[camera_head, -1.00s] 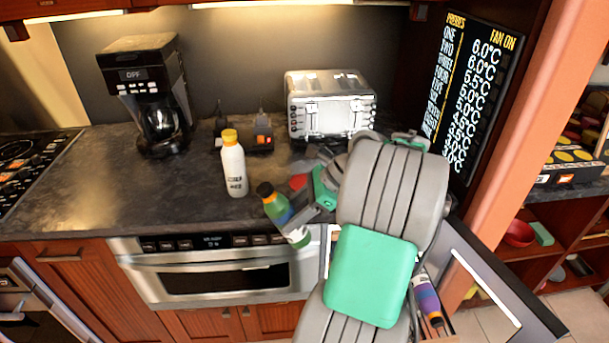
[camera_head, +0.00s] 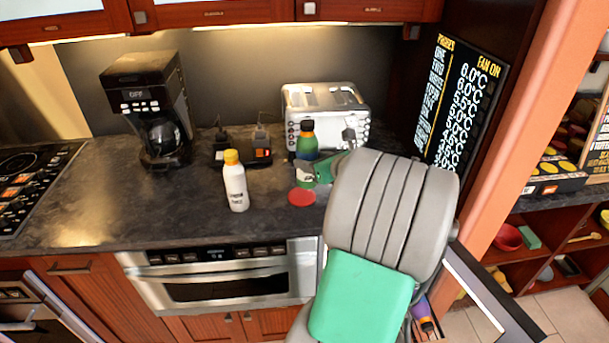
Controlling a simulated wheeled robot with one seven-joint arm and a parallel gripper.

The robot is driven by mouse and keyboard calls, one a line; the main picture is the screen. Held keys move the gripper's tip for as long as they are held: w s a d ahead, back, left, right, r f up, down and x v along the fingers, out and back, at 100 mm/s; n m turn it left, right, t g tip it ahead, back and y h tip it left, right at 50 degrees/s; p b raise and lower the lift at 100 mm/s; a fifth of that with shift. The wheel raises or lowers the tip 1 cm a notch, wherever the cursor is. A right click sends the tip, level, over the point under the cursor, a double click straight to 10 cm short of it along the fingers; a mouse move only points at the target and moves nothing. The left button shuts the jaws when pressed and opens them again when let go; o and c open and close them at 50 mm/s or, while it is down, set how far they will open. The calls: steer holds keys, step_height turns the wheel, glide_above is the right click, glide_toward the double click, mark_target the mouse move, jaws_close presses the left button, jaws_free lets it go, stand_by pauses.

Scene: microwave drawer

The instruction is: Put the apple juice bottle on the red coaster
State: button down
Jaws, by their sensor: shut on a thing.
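A green bottle with a black cap (camera_head: 307,140) stands nearly upright in my gripper (camera_head: 318,174), over the counter in front of the toaster. I take it as the apple juice bottle; its label is too small to read. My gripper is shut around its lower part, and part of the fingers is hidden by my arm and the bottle. The flat round red coaster (camera_head: 301,197) lies bare on the counter, just in front of and below the bottle. I cannot tell how high the bottle's base is above the counter.
A white bottle with a yellow cap (camera_head: 235,185) stands left of the coaster. A toaster (camera_head: 322,105) is behind, a coffee maker (camera_head: 150,110) at back left. Small dark items (camera_head: 258,150) lie between them. The counter (camera_head: 130,210) is clear at left front.

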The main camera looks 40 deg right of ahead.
steer(key=w+f, duration=0.2)
steer(key=f, duration=0.1)
steer(key=w+d+f, duration=0.1)
steer(key=shift+w+f, duration=0.35)
steer(key=shift+f, duration=0.05)
step_height(320, 180, down, 3)
steer(key=shift+r+p, duration=0.1)
steer(key=shift+p, duration=0.45)
steer(key=c, duration=0.6)
jaws_free()
